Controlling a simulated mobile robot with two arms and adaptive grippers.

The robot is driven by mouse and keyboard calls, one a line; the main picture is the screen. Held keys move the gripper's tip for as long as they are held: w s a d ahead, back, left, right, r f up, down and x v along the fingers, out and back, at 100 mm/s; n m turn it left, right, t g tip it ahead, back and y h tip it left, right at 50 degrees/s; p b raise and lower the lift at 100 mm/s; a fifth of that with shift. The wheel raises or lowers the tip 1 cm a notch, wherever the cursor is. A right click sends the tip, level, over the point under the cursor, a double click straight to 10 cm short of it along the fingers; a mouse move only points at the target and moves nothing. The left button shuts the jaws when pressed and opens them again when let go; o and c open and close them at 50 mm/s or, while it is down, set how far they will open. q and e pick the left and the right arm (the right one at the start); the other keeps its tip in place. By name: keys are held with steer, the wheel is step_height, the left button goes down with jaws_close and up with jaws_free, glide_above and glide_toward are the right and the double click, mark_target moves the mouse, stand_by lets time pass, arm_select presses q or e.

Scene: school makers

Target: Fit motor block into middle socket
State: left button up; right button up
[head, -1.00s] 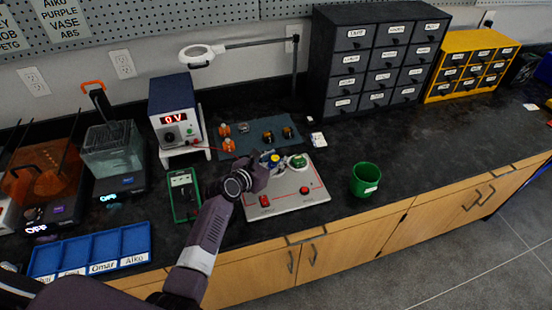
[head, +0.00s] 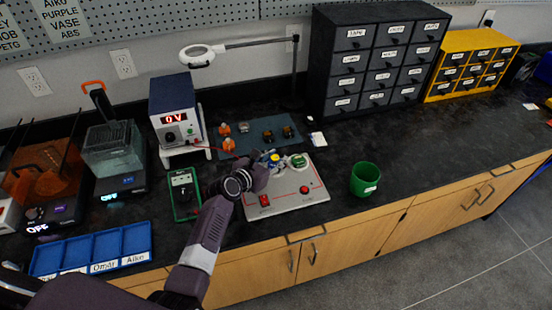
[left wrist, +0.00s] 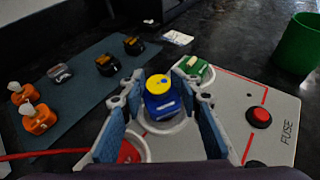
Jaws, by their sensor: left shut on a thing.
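The motor block (left wrist: 160,100) is blue with a round yellow top. It stands about upright at the middle ring socket (left wrist: 168,128) of the pale grey board (left wrist: 235,115); whether it is fully seated cannot be told. It also shows in the head view (head: 274,156), partly hidden by my gripper. My left gripper (left wrist: 168,98) is shut on the motor block, one blue-padded finger on each side. A green block (left wrist: 195,68) sits at the far socket, and a red part (left wrist: 128,152) at the near one, partly behind a finger. My right gripper is not in view.
The board carries a red button (head: 304,190) and a red switch (head: 264,200). A green cup (head: 365,180) stands to its right. Behind is a mat (head: 255,146) with several small parts, and a power supply (head: 175,110). The counter right of the cup is clear.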

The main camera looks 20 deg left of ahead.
mark_target(274, 162)
arm_select(q)
steer(key=shift+f+b, duration=0.4)
steer(key=shift+f, duration=0.15)
steer(key=o, duration=1)
steer(key=shift+s+a+r+p, duration=0.1)
steer(key=shift+s+r+p, duration=0.25)
steer(key=shift+p, duration=0.2)
steer(key=p+v, duration=0.3)
steer(key=v, duration=0.2)
steer(key=shift+f+p, duration=0.15)
steer(key=shift+p, duration=0.2)
steer(key=shift+p+v, duration=1.55)
steer(key=shift+v, duration=1.05)
steer(key=shift+f, duration=0.15)
